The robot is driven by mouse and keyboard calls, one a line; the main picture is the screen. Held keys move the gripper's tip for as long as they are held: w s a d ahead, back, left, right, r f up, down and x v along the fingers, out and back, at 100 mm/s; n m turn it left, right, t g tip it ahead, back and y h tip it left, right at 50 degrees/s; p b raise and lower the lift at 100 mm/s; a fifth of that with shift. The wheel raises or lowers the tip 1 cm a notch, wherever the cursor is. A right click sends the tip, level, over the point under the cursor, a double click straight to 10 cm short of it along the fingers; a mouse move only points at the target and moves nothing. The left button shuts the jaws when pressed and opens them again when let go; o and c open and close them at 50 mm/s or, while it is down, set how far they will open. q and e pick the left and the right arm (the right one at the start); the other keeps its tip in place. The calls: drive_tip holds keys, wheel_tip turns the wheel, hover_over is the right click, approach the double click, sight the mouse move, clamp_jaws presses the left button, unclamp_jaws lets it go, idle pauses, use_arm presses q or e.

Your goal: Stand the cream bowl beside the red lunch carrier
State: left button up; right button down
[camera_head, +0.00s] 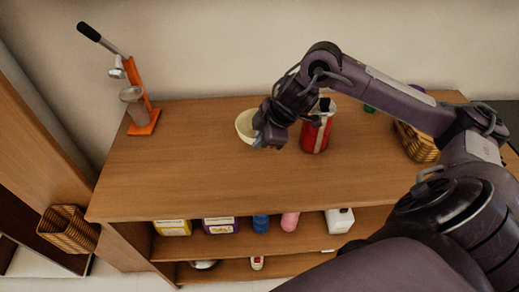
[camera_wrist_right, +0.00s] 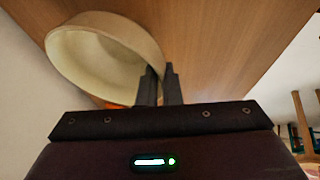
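The cream bowl (camera_head: 243,124) is at the back middle of the wooden table top, left of the red lunch carrier (camera_head: 311,137) and apart from it. My right gripper (camera_head: 262,145) is at the bowl's right side and hides part of it. In the right wrist view, the bowl (camera_wrist_right: 85,50) fills the upper left, and the narrow-set fingers (camera_wrist_right: 160,72) are shut on its wall near the rim. I cannot tell if the bowl touches the table. My right arm partly hides the carrier, which stands upright. My left gripper is out of view.
An orange juice press (camera_head: 143,118) stands at the back left. A wicker basket (camera_head: 418,146) is at the right, partly behind my arm. The table's front and left middle are clear. Shelves below hold containers, including a yellow one (camera_head: 172,228).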

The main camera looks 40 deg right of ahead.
wheel_tip(320, 180, down, 3)
drive_tip(key=shift+f, duration=0.45)
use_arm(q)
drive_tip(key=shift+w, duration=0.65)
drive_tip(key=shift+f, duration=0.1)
use_arm(e)
drive_tip(key=shift+f, duration=0.1)
drive_tip(key=c, duration=1.6)
unclamp_jaws()
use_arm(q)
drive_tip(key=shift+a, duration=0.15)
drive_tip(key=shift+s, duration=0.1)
